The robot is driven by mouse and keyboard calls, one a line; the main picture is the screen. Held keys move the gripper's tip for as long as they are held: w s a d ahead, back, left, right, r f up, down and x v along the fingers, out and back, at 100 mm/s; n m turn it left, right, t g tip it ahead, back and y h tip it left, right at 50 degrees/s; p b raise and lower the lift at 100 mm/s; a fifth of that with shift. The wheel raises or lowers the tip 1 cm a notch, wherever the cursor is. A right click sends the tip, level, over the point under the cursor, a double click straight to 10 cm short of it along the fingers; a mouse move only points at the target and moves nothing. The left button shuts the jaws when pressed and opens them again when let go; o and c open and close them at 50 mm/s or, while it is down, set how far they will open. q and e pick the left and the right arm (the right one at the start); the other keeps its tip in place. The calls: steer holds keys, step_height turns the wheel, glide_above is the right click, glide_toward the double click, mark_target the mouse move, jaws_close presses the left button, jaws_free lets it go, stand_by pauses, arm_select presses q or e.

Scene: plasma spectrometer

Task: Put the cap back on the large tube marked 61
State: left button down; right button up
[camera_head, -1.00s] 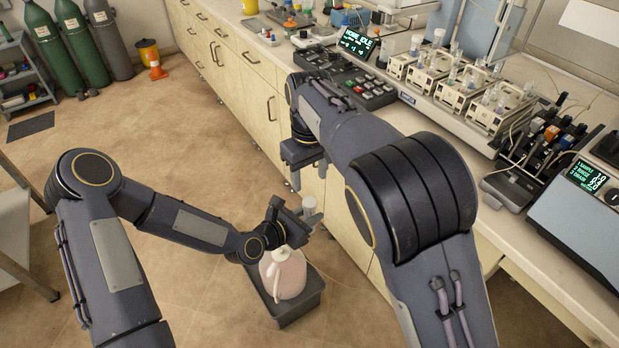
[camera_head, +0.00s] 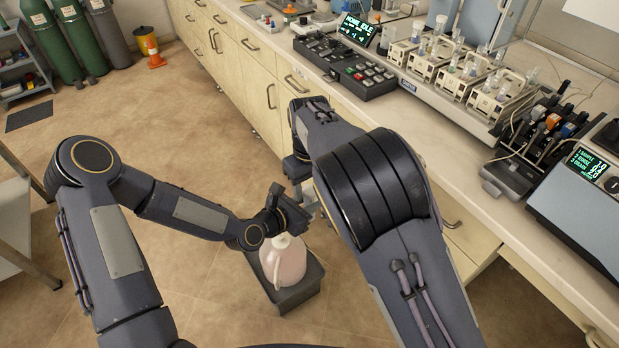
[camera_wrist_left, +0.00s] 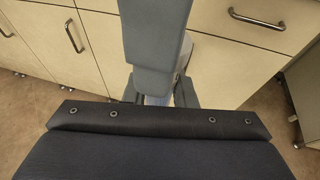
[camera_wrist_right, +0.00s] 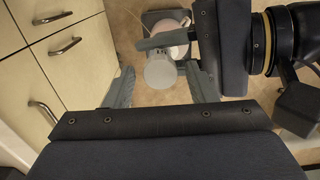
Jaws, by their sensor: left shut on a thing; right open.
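My left gripper (camera_head: 296,212) is shut on a pale, translucent round-topped thing (camera_wrist_right: 159,72), probably the large tube, beside the cabinet fronts. The right wrist view shows it from above; no 61 is readable, and I cannot tell whether a cap is on it. In the left wrist view the left fingers (camera_wrist_left: 154,60) hide most of it. My right gripper (camera_wrist_right: 161,88) is open above it, with one finger on each side of the pale thing in that view; contact cannot be judged. In the head view my right arm covers much of this spot.
A pink-filled jug (camera_head: 284,261) stands in a grey bin (camera_head: 287,298) on the floor below the grippers. Wooden cabinets (camera_head: 262,95) run alongside. The bench holds a keypad unit (camera_head: 345,68), several tube racks (camera_head: 430,62) and a pump (camera_head: 520,150). Open floor lies left.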

steer(key=c, duration=1.1)
steer(key=shift+o, duration=0.2)
steer(key=o, duration=1.1)
steer(key=shift+o, duration=0.2)
step_height(320, 180, up, 12)
